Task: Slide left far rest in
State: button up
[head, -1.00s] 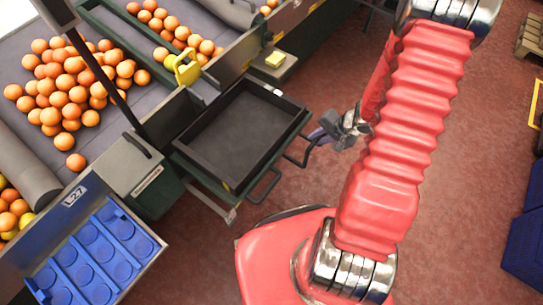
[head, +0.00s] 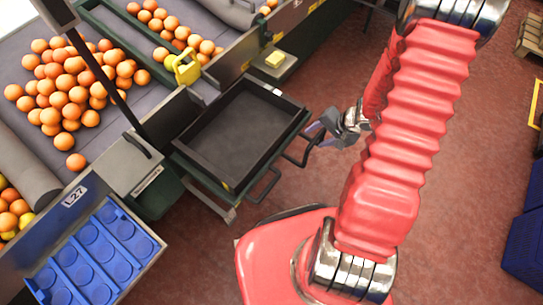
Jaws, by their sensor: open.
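A black shallow tray-like rest (head: 222,183) sticks out from the side of the sorting machine in the head view, empty inside. It has dark loop handles on its outer side: a far handle (head: 301,162) and a near handle (head: 266,187). My gripper (head: 318,133) is open at the outer end of the far handle, its fingers pointing left toward the rest. I cannot tell whether the fingers touch the handle or straddle it. My red arm hides part of the wrist.
Oranges lie on the grey belt (head: 110,140) at left. A blue cup tray (head: 95,260) sits at lower left. Blue crates (head: 525,245) stand at right. The red floor between is clear.

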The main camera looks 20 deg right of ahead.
jog(key=shift+r, duration=2.75)
jog(key=shift+a+m, duration=0.15)
jog(key=shift+m, duration=0.15)
jog(key=shift+s+a, duration=0.25)
jog(key=s+a+r+n+h, duration=0.1)
jog(key=s+a+r+n, duration=0.2)
jog(key=r, duration=0.7)
jog(key=s+a+r+n+h, duration=0.1)
jog(key=s+a+r+n, duration=0.3)
jog(key=r, duration=0.7)
jog(key=s+a+r+n+t+h, duration=0.1)
jog(key=s+a+r+n, duration=0.3)
jog(key=r, duration=0.6)
jog(key=s+a, duration=0.2)
jog(key=a, duration=0.1)
jog(key=shift+s+a+r+h, duration=0.2)
jog(key=shift+s+r+h, duration=0.05)
jog(key=shift+h, duration=0.05)
